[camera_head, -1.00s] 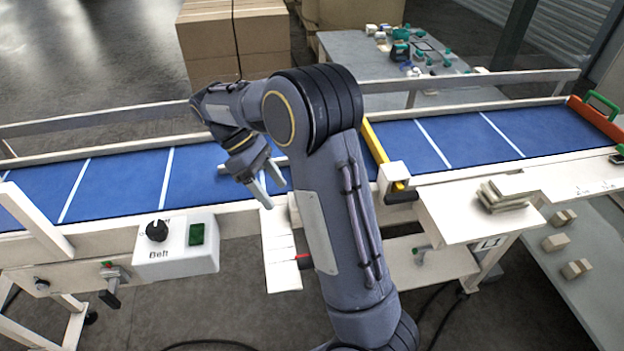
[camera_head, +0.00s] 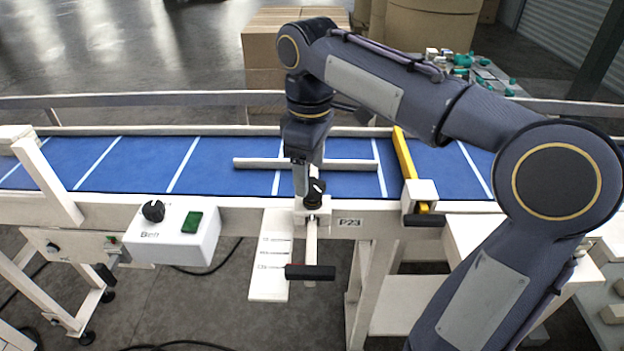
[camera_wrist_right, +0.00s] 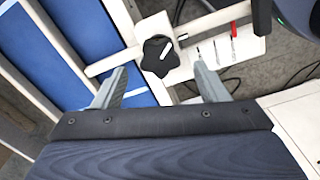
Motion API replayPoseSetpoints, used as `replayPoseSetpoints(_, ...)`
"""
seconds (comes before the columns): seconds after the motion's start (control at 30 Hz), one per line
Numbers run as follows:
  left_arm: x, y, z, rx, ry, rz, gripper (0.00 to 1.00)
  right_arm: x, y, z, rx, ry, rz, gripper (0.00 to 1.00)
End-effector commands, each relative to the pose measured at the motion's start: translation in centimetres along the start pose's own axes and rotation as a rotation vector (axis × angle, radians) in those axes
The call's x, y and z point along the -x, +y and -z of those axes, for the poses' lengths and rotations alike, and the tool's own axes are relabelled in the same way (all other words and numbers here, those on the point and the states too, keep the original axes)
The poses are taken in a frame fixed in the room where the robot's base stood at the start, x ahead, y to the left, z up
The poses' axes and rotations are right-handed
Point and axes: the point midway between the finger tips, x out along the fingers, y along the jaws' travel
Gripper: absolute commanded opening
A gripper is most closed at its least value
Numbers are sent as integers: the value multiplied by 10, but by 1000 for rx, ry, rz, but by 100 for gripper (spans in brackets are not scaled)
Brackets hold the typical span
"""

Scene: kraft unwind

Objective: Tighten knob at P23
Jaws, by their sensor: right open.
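The black knob (camera_head: 315,194) sits on a white block at the conveyor's front rail, just left of the P23 label (camera_head: 349,222). In the right wrist view the star-shaped knob (camera_wrist_right: 158,56) has a white mark on its top. My right gripper (camera_head: 307,185) points down over the knob in the head view. In the right wrist view its two fingers (camera_wrist_right: 160,88) are spread apart, with the knob beyond and between them, and no contact shows. My left gripper is in neither view.
A rod with a black handle (camera_head: 310,272) sticks out below the knob beside a white marked plate (camera_head: 268,262). A white bar (camera_head: 345,165) lies over the blue belt (camera_head: 215,172). The belt control box (camera_head: 172,236) is to the left and a yellow bar (camera_head: 404,153) to the right.

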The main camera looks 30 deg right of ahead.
Motion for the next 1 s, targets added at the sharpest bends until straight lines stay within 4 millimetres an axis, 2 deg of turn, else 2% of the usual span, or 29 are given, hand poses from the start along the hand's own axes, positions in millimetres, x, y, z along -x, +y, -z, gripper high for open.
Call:
replayPoseSetpoints(0.1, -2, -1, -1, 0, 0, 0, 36, -15, 0, 0, 0, -1, 1, 67)
replayPoseSetpoints(0.2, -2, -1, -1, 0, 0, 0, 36, -22, 0, 0, 0, -1, 1, 67)
replayPoseSetpoints(0.5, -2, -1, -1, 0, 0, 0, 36, -24, 0, 0, 0, 1, 0, 67)
replayPoseSetpoints(0.83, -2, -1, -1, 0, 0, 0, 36, -24, 0, 0, 0, 1, 1, 23)
replayPoseSetpoints(1.0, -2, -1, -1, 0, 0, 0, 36, -24, 0, 0, -7, 1, 1, 22)
